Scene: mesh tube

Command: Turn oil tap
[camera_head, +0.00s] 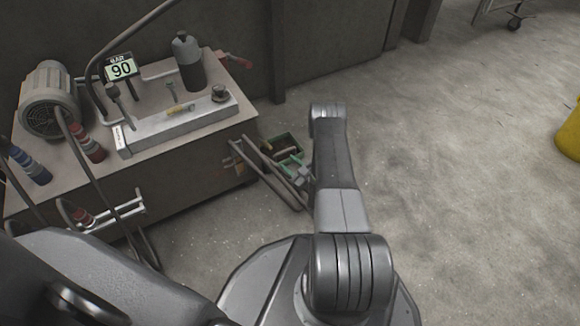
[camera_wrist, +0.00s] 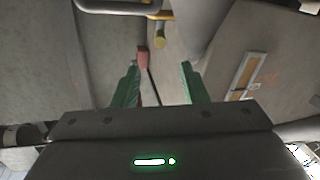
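I cannot tell for certain which part is the oil tap. In the wrist view a small red-tipped lever (camera_wrist: 143,58) shows just beyond and between my fingers, nearer the left one. A yellow fitting (camera_wrist: 160,40) is above it. My gripper (camera_wrist: 158,78) is open, its two green fingers spread with nothing held between them. In the head view my gripper (camera_head: 291,160) is low beside the right end of the machine bench (camera_head: 185,175). The red lever by my fingers cannot be made out there. Another red handle (camera_head: 239,61) is at the bench's back right corner.
The bench carries a motor (camera_head: 50,98), a grey bottle (camera_head: 188,62), a metal block (camera_head: 180,130) and a display reading 90 (camera_head: 121,69). The floor at right is open, with a yellow object (camera_head: 570,135) far right.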

